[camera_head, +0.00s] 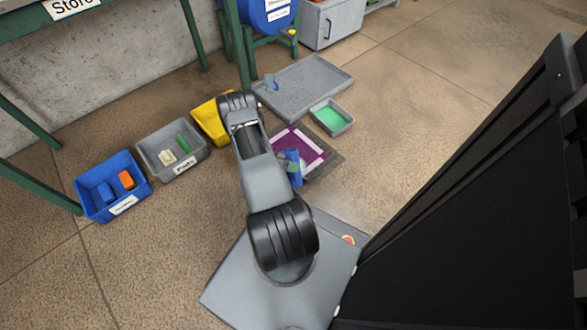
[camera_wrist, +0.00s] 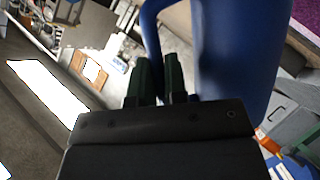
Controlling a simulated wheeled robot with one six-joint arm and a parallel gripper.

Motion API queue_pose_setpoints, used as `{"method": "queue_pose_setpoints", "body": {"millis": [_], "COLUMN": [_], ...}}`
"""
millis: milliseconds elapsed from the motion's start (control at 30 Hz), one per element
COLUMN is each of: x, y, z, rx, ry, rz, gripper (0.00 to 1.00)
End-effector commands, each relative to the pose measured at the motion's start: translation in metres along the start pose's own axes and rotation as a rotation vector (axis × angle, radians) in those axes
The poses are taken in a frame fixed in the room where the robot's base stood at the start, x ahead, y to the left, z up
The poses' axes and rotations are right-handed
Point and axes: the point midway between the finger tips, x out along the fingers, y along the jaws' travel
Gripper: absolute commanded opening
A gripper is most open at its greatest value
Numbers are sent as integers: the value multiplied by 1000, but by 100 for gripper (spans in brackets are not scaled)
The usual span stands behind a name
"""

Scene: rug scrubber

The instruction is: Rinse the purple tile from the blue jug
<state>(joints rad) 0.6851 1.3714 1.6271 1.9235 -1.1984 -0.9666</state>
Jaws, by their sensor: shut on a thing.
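The purple tile (camera_head: 308,143) has pale bands along its edges and lies on a dark grey mat or tray (camera_head: 330,163) on the floor. My arm hides part of it in the head view. The blue jug (camera_head: 293,167) is held over the near side of the tile. In the wrist view the jug (camera_wrist: 240,45) fills the upper right, with its handle (camera_wrist: 150,25) at the fingers. My gripper (camera_wrist: 160,82) is shut on the handle. A purple patch (camera_wrist: 305,22) shows at the upper right there. The jug's mouth and any water cannot be made out.
A large grey tray (camera_head: 322,85) with a small blue item (camera_head: 271,82) and a small green-filled tray (camera_head: 333,117) lie beyond the tile. Yellow (camera_head: 207,117), grey (camera_head: 146,150) and blue (camera_head: 88,190) bins stand left. Green table legs (camera_head: 194,35) rise behind. Floor right is clear.

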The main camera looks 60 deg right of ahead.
Motion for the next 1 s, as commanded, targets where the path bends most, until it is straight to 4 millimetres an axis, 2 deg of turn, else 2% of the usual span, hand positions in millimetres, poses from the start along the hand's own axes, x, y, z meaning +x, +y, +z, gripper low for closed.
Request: {"method": "queue_pose_setpoints", "body": {"millis": [367, 700, 1000], "x": [-1, 0, -1], "y": [0, -5, -4], "z": [-1, -4, -4], "rx": [-11, -133, -137], "ry": [-2, -30, -30], "rz": [5, 56, 57], "gripper": [0, 0, 0]}}
